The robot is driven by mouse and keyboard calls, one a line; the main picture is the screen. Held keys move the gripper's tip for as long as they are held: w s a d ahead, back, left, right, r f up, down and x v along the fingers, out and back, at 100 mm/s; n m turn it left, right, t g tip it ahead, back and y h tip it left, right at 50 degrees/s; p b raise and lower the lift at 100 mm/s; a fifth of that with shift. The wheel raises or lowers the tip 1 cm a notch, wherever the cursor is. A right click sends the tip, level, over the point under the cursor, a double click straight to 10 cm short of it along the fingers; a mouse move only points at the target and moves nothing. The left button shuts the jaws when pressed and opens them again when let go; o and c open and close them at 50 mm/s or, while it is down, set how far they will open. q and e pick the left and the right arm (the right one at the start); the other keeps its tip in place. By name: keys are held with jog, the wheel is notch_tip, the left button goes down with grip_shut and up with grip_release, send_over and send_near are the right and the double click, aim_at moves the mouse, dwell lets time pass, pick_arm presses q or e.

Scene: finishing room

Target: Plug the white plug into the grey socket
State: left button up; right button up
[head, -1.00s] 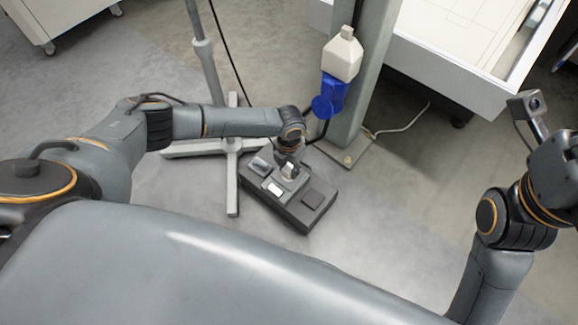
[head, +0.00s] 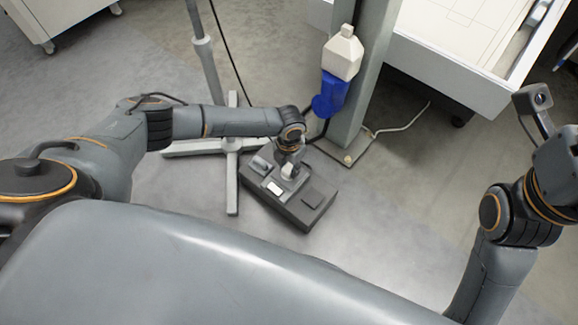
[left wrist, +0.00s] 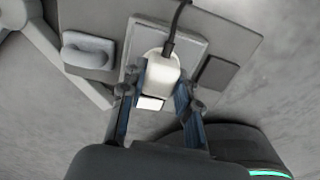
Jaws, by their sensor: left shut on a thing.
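The white plug (left wrist: 161,76) is between the two fingers of my left gripper (left wrist: 160,92), which is shut on it. A dark cable runs up from the plug in the left wrist view. The plug is over the raised light grey socket plate (left wrist: 194,50); I cannot tell how far it is seated, since the contact is hidden. In the head view my left gripper (head: 290,162) is low over the dark grey block (head: 303,217) that bears the plate. Only the right wrist shows at the right edge; its fingers are out of view.
Beside the plate, the block carries a grey handle-like piece (left wrist: 88,52) and a dark square (left wrist: 216,74). A grey stand (head: 232,175) is left of the block. A post (head: 362,90) with a blue part (head: 331,93) rises behind. Floor in front is clear.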

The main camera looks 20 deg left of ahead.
pick_arm(q)
jog(key=o, duration=0.9)
jog(key=o, duration=0.5)
jog(key=shift+o, duration=0.2)
